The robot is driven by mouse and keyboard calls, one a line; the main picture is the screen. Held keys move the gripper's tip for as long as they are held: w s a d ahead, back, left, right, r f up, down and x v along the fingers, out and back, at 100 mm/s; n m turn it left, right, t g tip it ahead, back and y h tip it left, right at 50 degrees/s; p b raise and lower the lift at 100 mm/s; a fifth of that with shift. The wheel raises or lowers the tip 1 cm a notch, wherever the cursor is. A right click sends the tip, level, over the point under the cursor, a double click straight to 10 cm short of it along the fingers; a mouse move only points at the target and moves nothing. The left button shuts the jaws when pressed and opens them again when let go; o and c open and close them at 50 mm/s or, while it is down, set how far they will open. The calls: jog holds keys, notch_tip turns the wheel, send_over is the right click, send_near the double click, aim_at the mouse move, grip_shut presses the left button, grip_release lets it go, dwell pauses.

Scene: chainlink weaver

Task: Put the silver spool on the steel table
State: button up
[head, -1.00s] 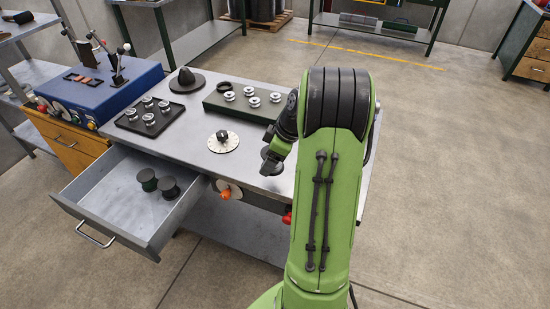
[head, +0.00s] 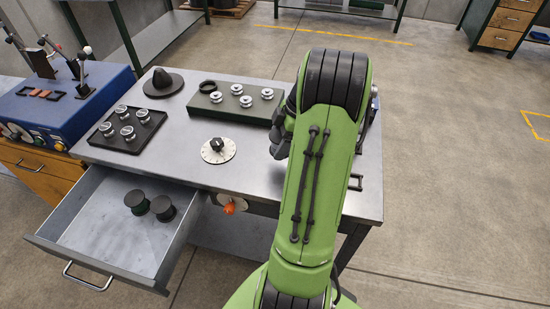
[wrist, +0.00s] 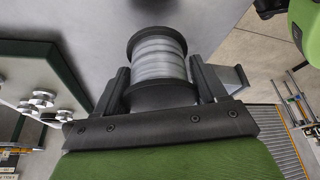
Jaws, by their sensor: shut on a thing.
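The silver spool (wrist: 158,58), with dark end flanges and pale silver winding, sits between the two fingers of my gripper (wrist: 162,78) in the wrist view. The gripper is shut on it. In the head view my green arm hides the spool and most of the gripper. The steel table (head: 185,168) has a grey top, and the gripper end is over its right part. Its top also shows behind the spool in the wrist view (wrist: 95,22). I cannot tell whether the spool touches it.
An open drawer (head: 85,232) holds two dark spools (head: 162,208). On the table are a black tray (head: 105,141) of small silver parts, a dark cone (head: 162,80), a round dial (head: 218,151) and a green block (head: 215,105) with white bobbins. The front middle is bare.

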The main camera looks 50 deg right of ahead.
aim_at(279, 164)
notch_tip(279, 164, down, 6)
jog(key=shift+b, duration=0.6)
jog(key=shift+w+f, duration=0.1)
jog(key=shift+f, duration=0.1)
jog(key=o, duration=1.4)
jog(key=shift+r, duration=0.1)
